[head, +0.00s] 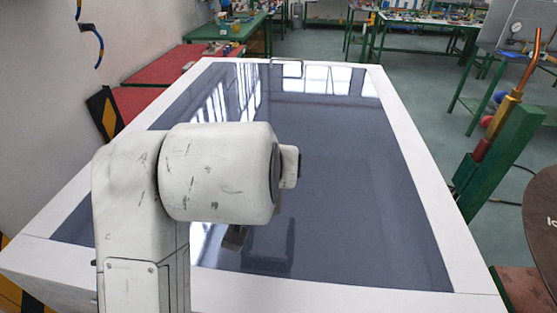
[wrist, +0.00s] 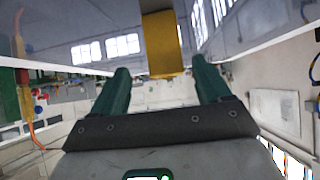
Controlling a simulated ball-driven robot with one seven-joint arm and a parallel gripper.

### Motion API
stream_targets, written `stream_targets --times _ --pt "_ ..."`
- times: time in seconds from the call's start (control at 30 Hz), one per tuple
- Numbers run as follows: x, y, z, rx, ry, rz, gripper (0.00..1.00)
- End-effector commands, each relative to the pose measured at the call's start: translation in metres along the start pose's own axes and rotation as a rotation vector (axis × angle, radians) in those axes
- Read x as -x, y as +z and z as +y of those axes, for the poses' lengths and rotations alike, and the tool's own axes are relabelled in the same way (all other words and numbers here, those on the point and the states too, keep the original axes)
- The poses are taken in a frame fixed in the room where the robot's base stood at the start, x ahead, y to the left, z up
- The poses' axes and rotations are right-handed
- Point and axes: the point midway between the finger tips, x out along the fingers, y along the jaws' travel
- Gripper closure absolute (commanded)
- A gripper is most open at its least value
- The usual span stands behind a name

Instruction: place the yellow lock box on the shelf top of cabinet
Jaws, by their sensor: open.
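The yellow lock box (wrist: 162,43) shows in the wrist view as a plain yellow block at the top middle, against a dark glossy surface. My gripper (wrist: 160,78) has its two green fingers spread, one on each side of the block's end in the picture, with visible gaps. I cannot tell how far the box reaches between the fingers. In the head view the box does not show and my arm covers much of the middle. The broad white-framed top with a dark glossy panel (head: 350,190) lies below my arm; I cannot tell whether it is the cabinet's shelf top.
A green post with a copper pipe (head: 500,140) stands to the right. Red-topped benches (head: 165,65) line the left side. The right half of the panel is clear.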

Motion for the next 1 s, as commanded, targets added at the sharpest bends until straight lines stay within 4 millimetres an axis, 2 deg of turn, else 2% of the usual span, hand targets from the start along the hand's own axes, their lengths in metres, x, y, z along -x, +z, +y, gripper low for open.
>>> stream_targets --times 0.1,0.33,0.6,0.93,1.0 --pt "-0.014 -0.001 0.0 0.001 0.001 -0.002 0.23" --pt "-0.029 -0.004 -0.002 0.001 0.001 -0.003 0.23" --pt "-0.066 -0.006 -0.005 0.001 0.001 -0.003 0.23" --pt "-0.073 -0.005 -0.005 0.0 0.0 -0.001 0.23" --pt "-0.073 -0.005 -0.005 0.0 0.0 -0.001 0.3"
